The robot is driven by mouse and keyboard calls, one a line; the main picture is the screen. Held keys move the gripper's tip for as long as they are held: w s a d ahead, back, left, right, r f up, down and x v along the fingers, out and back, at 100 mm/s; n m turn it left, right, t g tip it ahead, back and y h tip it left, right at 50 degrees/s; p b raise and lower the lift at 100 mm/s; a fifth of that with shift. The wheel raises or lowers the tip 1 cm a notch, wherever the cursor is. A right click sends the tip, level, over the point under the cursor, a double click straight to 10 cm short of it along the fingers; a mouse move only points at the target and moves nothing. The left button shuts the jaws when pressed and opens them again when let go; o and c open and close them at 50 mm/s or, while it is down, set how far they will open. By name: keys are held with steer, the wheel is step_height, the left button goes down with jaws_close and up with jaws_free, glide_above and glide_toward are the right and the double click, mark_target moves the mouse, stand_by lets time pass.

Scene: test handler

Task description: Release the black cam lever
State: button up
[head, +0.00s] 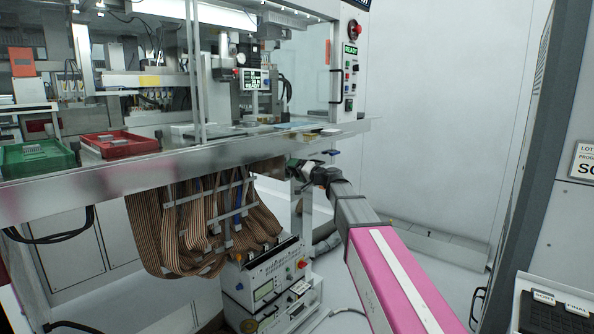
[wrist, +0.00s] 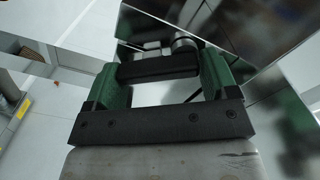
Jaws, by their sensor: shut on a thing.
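The black cam lever (wrist: 158,68) shows in the wrist view as a dark bar lying across between the green fingers of my gripper (wrist: 160,58). My gripper is shut on it, with one finger at each end. Grey metal round parts (wrist: 184,42) sit just beyond the lever, under a shiny metal surface. In the head view my gripper (head: 294,166) reaches just under the front edge of the machine's metal deck. The lever is too small and too hidden to make out there.
The metal deck (head: 170,165) overhangs my gripper. Brown ribbon cables (head: 195,230) hang to the left, above stacked instrument boxes (head: 268,283). A green tray (head: 38,157) and a red tray (head: 117,144) stand on the deck.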

steer(key=m, duration=0.1)
steer(key=f+m, duration=0.1)
steer(key=m, duration=0.1)
steer(key=shift+s+m, duration=0.2)
steer(key=shift+m, duration=0.1)
steer(key=shift+s+a+f+m, duration=0.1)
steer(key=shift+s+a+m, duration=0.05)
steer(key=shift+m, duration=0.7)
steer(key=shift+s+a+f+m, duration=0.1)
steer(key=shift+s+a+m, duration=0.05)
steer(key=shift+m, duration=0.7)
steer(key=o, duration=0.8)
steer(key=shift+r, duration=0.1)
steer(key=shift+s+d, duration=0.15)
steer(key=shift+s, duration=0.1)
steer(key=v, duration=1)
steer(key=shift+s+d, duration=0.1)
steer(key=shift+d, duration=0.05)
